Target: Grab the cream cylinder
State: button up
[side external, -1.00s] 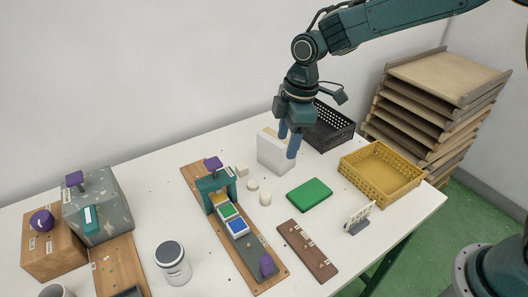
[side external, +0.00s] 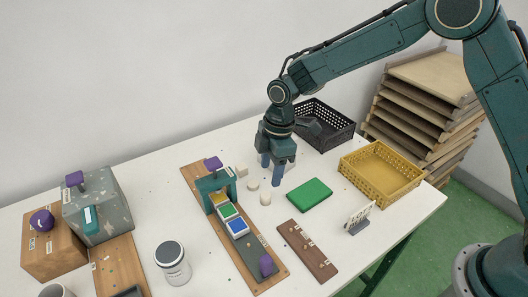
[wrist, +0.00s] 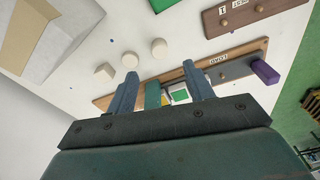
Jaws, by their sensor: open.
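Two small cream round pieces stand on the white table between the green block and the long wooden board: one (side external: 253,185) further back, one taller-looking cylinder (side external: 265,199) nearer the front. In the wrist view they show as a piece (wrist: 130,60) and another piece (wrist: 159,48), seen from above. A cream cube (side external: 242,171) stands beside them, also in the wrist view (wrist: 105,71). My gripper (side external: 271,172) is open and empty, pointing down above the table, just behind and right of the round pieces. Its two fingers (wrist: 160,72) are apart in the wrist view.
A wooden board (side external: 275,272) with a teal arch (side external: 215,183) and coloured tiles lies left of the pieces. A green block (side external: 309,194) lies to the right. A black crate (side external: 335,133) and a yellow crate (side external: 382,178) stand further right.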

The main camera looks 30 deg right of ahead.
send_over(266, 195)
jog(key=shift+d+f, duration=0.2)
jog(key=shift+f, duration=0.85)
jog(key=shift+d+f, duration=0.2)
jog(key=shift+f, duration=0.8)
jog(key=shift+a+f, duration=0.15)
jog(key=shift+f, duration=1.15)
jog(key=shift+a+f, duration=0.15)
jog(key=shift+f, duration=1.1)
jog(key=c, duration=1)
